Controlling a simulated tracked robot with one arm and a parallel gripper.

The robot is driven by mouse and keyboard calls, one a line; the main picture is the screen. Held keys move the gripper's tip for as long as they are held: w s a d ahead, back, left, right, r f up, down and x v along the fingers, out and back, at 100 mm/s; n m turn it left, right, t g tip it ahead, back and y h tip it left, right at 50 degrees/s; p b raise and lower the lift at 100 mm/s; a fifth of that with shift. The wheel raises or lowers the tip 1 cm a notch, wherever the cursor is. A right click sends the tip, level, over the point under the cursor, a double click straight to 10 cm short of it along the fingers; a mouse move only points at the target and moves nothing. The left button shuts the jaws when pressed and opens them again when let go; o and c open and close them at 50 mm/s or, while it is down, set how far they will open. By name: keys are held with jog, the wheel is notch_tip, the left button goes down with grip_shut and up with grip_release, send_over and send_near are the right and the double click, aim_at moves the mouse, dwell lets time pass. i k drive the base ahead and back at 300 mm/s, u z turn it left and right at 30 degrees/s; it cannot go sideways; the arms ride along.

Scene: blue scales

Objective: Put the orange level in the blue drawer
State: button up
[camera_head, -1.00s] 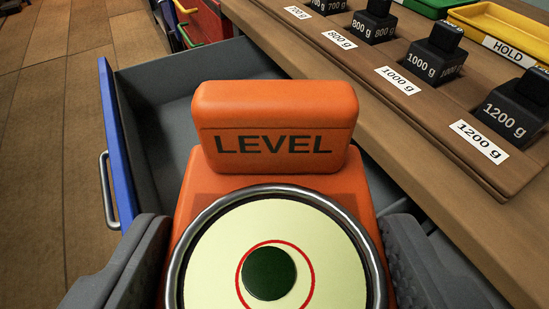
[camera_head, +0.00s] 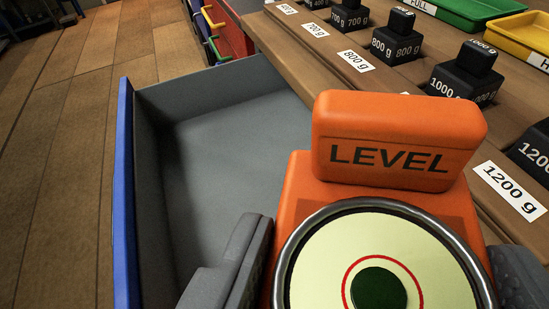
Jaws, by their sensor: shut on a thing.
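The orange level (camera_head: 395,160) has an upright block marked LEVEL and a round cream dial with a dark green disc inside a red ring. My gripper (camera_head: 385,285) is shut on it, with one grey finger on each side. The blue drawer (camera_head: 124,200) is pulled open at the left, with a blue front and a grey inside. Its visible floor is bare. The level shows over the drawer's right part and the bench edge. Its underside is hidden, and I cannot tell its height above the drawer.
A wooden bench (camera_head: 285,50) runs along the right with several black weights, such as the 1000 g weight (camera_head: 465,75), and white labels. A green tray (camera_head: 470,10) and a yellow tray (camera_head: 525,38) stand behind. A red drawer (camera_head: 228,35) is open farther back.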

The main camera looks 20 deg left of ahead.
aim_at(241, 154)
jog(key=i, duration=0.85)
jog(key=z, duration=0.05)
